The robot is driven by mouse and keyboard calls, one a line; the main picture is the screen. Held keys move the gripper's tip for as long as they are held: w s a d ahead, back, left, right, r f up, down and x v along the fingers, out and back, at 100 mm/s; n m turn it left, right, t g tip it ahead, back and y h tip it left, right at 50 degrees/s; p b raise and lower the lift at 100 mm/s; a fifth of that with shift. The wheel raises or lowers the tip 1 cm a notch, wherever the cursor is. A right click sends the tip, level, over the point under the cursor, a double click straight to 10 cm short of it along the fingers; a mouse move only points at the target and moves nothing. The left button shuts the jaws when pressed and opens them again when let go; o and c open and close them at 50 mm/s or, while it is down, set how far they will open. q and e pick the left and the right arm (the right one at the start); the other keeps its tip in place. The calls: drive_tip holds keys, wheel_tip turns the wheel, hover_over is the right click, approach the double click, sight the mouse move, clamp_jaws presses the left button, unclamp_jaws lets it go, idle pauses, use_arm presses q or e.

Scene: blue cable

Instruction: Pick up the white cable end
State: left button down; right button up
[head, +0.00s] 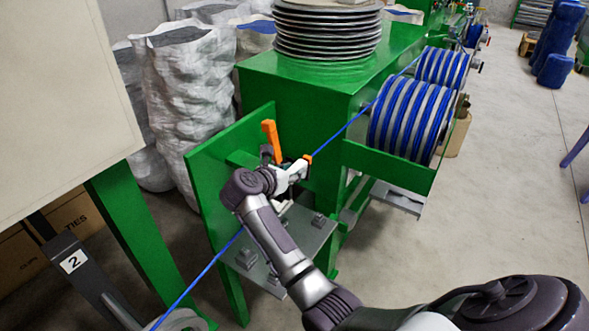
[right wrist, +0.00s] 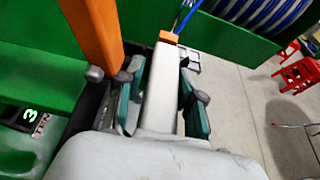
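The white cable end (head: 291,172) is a white block with an orange tip, beside the green upright panel in the head view. A blue cable (head: 345,128) runs from its tip up to the spools. My right gripper (head: 279,177) is at the cable end. In the right wrist view the white cable end (right wrist: 160,88) lies between the two fingers of my right gripper (right wrist: 163,95). A narrow gap shows along its right side. Whether the fingers press on it cannot be told. My left gripper is not in view.
An orange upright piece (head: 270,138) stands close behind my right gripper, and it is also large in the right wrist view (right wrist: 92,38). The green panel (head: 215,170) is to the left. Blue-wound spools (head: 412,120) are to the right. A grey plate (head: 300,237) lies below.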

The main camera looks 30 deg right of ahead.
drive_tip(key=shift+s+a+r, duration=0.3)
drive_tip(key=shift+a+r, duration=0.05)
drive_tip(key=shift+c, duration=0.6)
drive_tip(key=shift+a, duration=0.1)
drive_tip(key=shift+c, duration=1.3)
drive_tip(key=shift+f, duration=0.1)
clamp_jaws()
